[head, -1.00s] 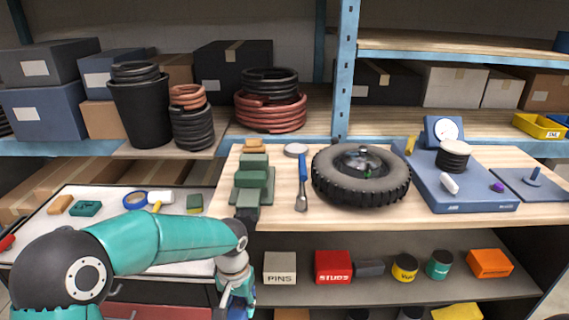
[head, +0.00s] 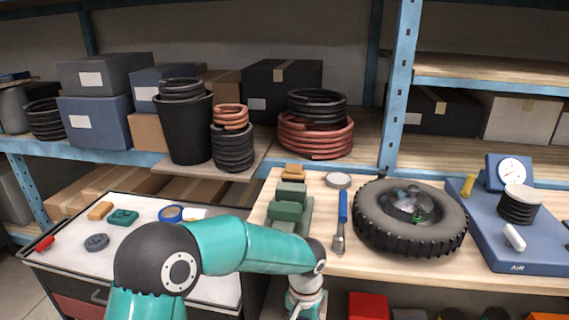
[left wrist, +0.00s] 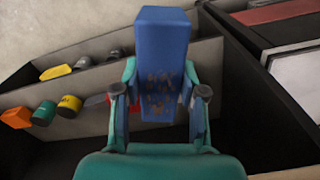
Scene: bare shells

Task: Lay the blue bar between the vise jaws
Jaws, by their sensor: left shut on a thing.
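The green vise (head: 290,207) stands at the left end of the wooden workbench, with a small orange-brown block (head: 294,171) behind it. In the left wrist view, my left gripper (left wrist: 160,95) is shut on the blue bar (left wrist: 163,45), with a finger on each side. The bar sticks out past the fingertips. In the head view, my left gripper is low at the bottom edge, below and in front of the vise, mostly cut off. The gap between the vise jaws is hard to make out. My right gripper is in neither view.
A blue-handled tool (head: 341,222) and a large tyre (head: 410,240) lie right of the vise. A blue plate (head: 520,255) with a dial is further right. A white-topped cart (head: 75,268) with small items stands left. A shelf with cans shows in the left wrist view (left wrist: 100,72).

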